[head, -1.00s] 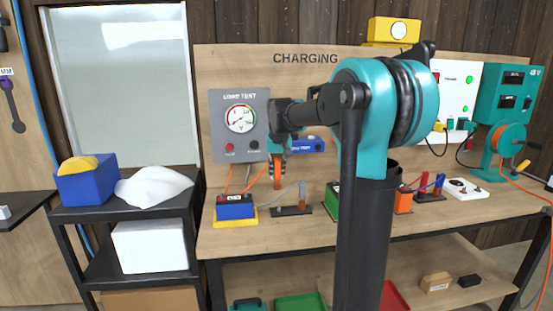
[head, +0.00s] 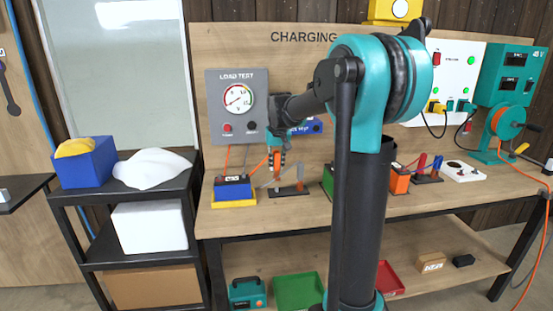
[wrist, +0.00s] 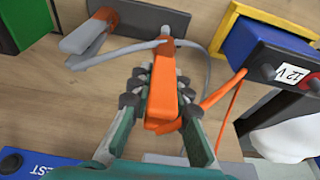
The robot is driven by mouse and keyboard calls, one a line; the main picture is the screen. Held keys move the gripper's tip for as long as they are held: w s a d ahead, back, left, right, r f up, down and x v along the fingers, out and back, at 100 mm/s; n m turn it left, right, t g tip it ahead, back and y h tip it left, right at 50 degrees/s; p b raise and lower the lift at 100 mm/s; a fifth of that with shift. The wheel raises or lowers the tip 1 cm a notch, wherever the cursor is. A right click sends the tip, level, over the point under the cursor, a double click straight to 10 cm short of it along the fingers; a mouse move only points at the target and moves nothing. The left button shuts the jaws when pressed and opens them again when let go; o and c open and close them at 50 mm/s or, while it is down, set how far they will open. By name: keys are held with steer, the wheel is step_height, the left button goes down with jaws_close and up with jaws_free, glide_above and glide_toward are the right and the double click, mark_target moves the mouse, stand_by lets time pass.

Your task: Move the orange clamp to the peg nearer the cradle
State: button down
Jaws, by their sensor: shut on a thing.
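My gripper (wrist: 163,95) is shut on the orange clamp (wrist: 163,112), which trails an orange cable. In the head view the orange clamp (head: 277,158) hangs above the bench, near the dark peg base (head: 289,191). The wrist view shows this base (wrist: 140,17) with two pegs. The grey clamp (wrist: 84,36) is at the peg farther from the cradle. The peg nearer the cradle (wrist: 167,28) stands just beyond the orange clamp's tip; whether they touch is unclear. The yellow cradle (head: 234,203) holds a blue 12 V battery (head: 233,188).
The load test panel (head: 238,105) stands behind my gripper. A grey cable (wrist: 205,46) crosses close to the pegs. A green box (wrist: 22,22) and a blue device (wrist: 28,168) flank the work area. A black cart (head: 120,205) stands at left.

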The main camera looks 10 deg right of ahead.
mark_target(278, 157)
steer(key=shift+f, duration=0.95)
steer(key=shift+f, duration=1.55)
stand_by(0.8)
steer(key=c, duration=1.3)
jaws_free()
steer(key=shift+c, duration=0.2)
steer(key=v, duration=1.2)
